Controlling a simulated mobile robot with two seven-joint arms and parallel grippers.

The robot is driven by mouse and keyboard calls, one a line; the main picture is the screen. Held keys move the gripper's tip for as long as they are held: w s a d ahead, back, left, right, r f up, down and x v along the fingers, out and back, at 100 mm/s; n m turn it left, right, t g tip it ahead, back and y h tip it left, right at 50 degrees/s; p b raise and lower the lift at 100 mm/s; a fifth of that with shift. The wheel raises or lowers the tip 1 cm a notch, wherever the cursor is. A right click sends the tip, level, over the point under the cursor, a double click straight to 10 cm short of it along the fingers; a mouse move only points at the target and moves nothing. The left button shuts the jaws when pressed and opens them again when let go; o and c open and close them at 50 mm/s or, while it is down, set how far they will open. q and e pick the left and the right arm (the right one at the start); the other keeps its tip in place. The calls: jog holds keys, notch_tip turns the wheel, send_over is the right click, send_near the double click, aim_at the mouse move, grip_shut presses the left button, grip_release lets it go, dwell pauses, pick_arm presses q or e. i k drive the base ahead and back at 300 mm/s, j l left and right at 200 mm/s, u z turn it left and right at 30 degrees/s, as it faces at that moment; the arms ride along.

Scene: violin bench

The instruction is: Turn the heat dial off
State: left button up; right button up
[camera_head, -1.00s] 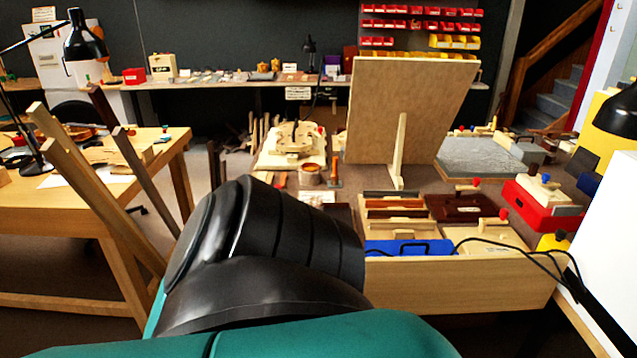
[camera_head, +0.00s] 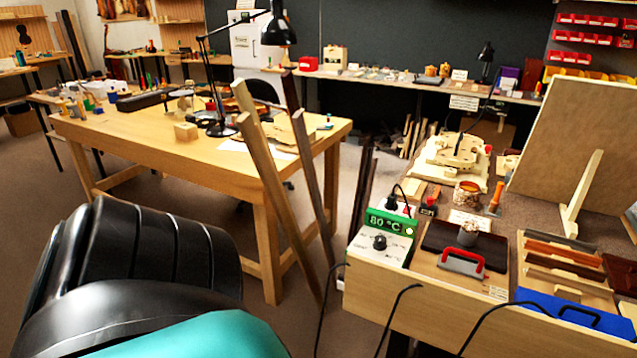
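The heat control box (camera_head: 384,238) stands at the left end of the bench on the right. Which way the dial points is too small to tell. Another dark knob (camera_head: 391,203) shows on a white part behind the panel. My black and teal arm fills the lower left. Neither gripper is in view.
Long wooden strips (camera_head: 262,180) lean upright just left of the box. Dark cables (camera_head: 396,310) hang over the bench's front edge. A glue pot (camera_head: 467,195) and a brush (camera_head: 496,198) stand behind.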

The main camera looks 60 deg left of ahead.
aim_at(380, 244)
jog(key=u, duration=1.55)
